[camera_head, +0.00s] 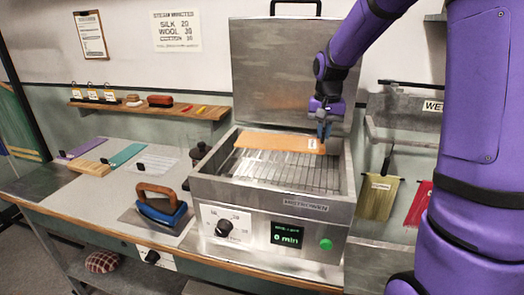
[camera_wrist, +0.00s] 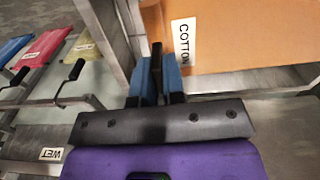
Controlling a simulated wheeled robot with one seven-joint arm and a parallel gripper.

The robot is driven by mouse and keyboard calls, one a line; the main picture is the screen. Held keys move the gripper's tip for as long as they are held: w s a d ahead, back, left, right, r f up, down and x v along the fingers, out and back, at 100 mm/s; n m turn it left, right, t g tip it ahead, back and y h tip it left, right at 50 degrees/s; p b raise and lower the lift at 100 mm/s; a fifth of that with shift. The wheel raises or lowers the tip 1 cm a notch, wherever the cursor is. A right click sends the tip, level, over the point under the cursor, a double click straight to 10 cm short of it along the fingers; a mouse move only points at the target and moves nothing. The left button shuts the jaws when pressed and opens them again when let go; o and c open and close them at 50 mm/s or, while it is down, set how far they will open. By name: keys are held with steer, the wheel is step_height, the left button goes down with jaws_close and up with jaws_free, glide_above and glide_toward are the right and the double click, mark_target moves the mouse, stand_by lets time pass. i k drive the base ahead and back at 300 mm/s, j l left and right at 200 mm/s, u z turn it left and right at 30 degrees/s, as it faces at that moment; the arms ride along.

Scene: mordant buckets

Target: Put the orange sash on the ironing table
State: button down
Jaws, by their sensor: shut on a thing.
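The orange sash (camera_head: 276,141) lies flat across the far part of the open steel steamer box, over its wire rack (camera_head: 285,170). I cannot tell whether it touches the rack. A white tag on it reads COTTON in the wrist view (camera_wrist: 184,42). My gripper (camera_head: 324,131) is at the sash's right end. In the wrist view its blue fingers (camera_wrist: 158,75) are shut on a dark clip-like piece at the sash's edge. The grey-topped ironing table (camera_head: 100,200) is at the left, with a blue iron (camera_head: 162,210) on its near right part.
The steamer's lid (camera_head: 285,70) stands open behind the box. Purple, teal and pale cloths and a wooden slatted piece (camera_head: 88,168) lie on the table's back half. At the right, yellow-green (camera_head: 378,197) and red cloths hang at the WET rack. A wooden shelf (camera_head: 150,110) is on the wall.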

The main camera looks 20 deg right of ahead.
mark_target(95, 193)
steer(key=j, duration=0.55)
steer(key=i+j, duration=0.15)
steer(key=j, duration=0.45)
steer(key=i+j, duration=0.2)
steer(key=j, duration=0.2)
steer(key=i+j, duration=0.45)
steer(key=j, duration=0.3)
steer(key=i+j, duration=0.45)
steer(key=j, duration=0.3)
steer(key=i+l+z, duration=0.05)
